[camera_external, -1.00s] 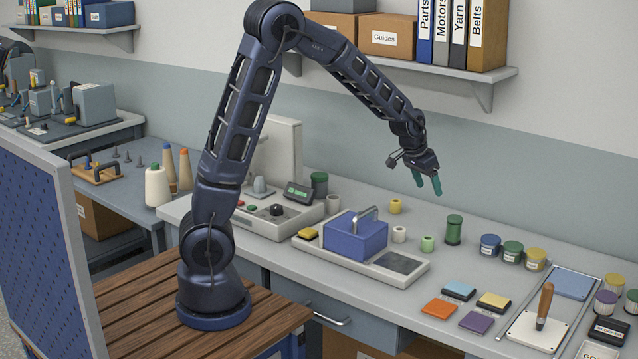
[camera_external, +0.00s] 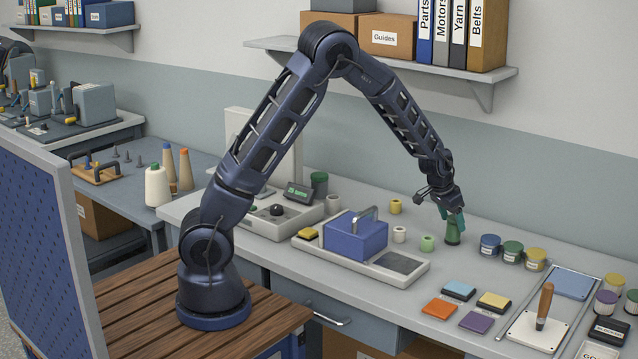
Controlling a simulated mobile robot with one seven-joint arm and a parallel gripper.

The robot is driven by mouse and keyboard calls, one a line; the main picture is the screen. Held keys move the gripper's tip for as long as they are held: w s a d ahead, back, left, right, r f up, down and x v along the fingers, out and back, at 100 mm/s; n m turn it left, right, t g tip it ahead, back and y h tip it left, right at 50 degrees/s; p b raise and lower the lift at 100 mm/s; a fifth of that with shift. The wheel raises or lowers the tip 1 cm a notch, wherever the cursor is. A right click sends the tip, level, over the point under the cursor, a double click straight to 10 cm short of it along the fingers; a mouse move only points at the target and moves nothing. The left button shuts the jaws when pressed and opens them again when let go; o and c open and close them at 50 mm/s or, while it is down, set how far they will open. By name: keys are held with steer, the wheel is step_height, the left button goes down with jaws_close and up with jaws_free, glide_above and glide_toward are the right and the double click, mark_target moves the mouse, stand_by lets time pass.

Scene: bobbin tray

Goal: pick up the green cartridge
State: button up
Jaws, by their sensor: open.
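The green cartridge (camera_external: 453,236), which I take to be the tall dark green spool-like cylinder, stands upright on the grey bench. My gripper (camera_external: 452,218) points down at its top, with teal fingers open. The fingers overlap the cartridge's upper part in the picture and hide it. I cannot tell whether they are around it or touching it. The lower part and base of the cartridge still show, resting on the bench.
Labelled jars (camera_external: 512,251) stand close to the right. A small light green spool (camera_external: 427,244) stands to the left, near a tray (camera_external: 406,280) with a blue block (camera_external: 355,238). Coloured pads (camera_external: 439,308) lie in front. The wall shelf (camera_external: 470,73) is above.

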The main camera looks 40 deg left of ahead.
mark_target(456, 229)
steer(key=shift+x, duration=2.55)
steer(key=shift+w+a, duration=0.1)
steer(key=shift+w, duration=0.05)
steer(key=c, duration=1.2)
steer(key=shift+o, duration=0.2)
steer(key=shift+r, duration=0.2)
